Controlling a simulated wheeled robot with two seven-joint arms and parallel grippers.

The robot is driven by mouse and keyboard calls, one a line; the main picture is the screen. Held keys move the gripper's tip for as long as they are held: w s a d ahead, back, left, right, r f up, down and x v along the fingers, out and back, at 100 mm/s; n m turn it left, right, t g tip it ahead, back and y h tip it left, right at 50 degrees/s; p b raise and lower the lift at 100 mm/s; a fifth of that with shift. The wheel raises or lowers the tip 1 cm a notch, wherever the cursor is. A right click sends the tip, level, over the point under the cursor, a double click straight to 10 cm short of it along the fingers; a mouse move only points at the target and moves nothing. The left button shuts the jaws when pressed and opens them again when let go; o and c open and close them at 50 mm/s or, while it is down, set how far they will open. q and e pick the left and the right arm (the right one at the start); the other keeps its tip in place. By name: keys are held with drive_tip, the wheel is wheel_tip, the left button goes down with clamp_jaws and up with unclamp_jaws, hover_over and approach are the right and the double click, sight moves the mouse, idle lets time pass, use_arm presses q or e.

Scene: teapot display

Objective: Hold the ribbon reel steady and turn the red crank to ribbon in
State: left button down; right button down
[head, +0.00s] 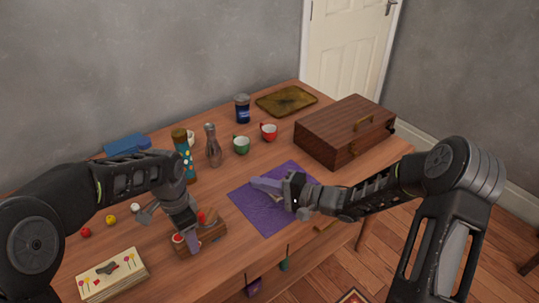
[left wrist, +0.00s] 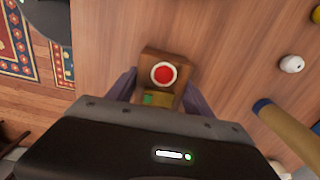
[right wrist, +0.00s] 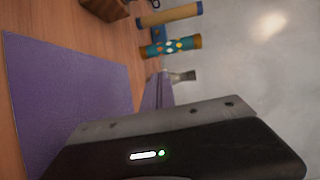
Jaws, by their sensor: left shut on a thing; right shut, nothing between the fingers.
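The ribbon reel (head: 213,235) is a small brown wooden block on the table's front left part. A round red part with a white rim (left wrist: 163,74) sits on its top in the left wrist view. A second red part (head: 207,216) shows on the reel in the head view; I cannot tell for sure which one is the crank. My left gripper (head: 192,242) is shut on the reel from above, one finger on each side. My right gripper (head: 268,186) is shut and empty above the purple mat (head: 262,218), to the right of the reel and apart from it.
A brown wooden case (head: 345,130) stands at the right. A green cup (head: 241,145), a red cup (head: 268,132), a vase (head: 213,148) and a patterned cylinder (head: 181,158) stand behind. A stack with a flowered top (head: 112,273) lies at the front left. Small balls lie left.

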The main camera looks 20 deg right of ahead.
drive_tip(key=w+d+m+h, duration=0.1)
drive_tip(key=w+h, duration=0.1)
drive_tip(key=w, duration=0.1)
drive_tip(key=w+d+m+h, duration=0.2)
drive_tip(key=w, duration=0.1)
drive_tip(key=w+d+m+h, duration=0.2)
drive_tip(key=w+h, duration=0.1)
drive_tip(key=shift+f, duration=0.1)
drive_tip(key=shift+w+d+r+m+g+h, duration=0.1)
drive_tip(key=shift+w+d+m+g+h, duration=0.15)
drive_tip(key=shift+m+h, duration=0.2)
drive_tip(key=shift+w+d+r+m+g+h, duration=0.1)
drive_tip(key=shift+w+d+m+g+h, duration=0.1)
drive_tip(key=shift+m+h, duration=0.25)
drive_tip(key=shift+d+r+m+g+h, duration=0.1)
drive_tip(key=shift+r+m+g+h, duration=0.05)
drive_tip(key=shift+m+g+h, duration=0.45)
drive_tip(key=c, duration=2.2)
unclamp_jaws()
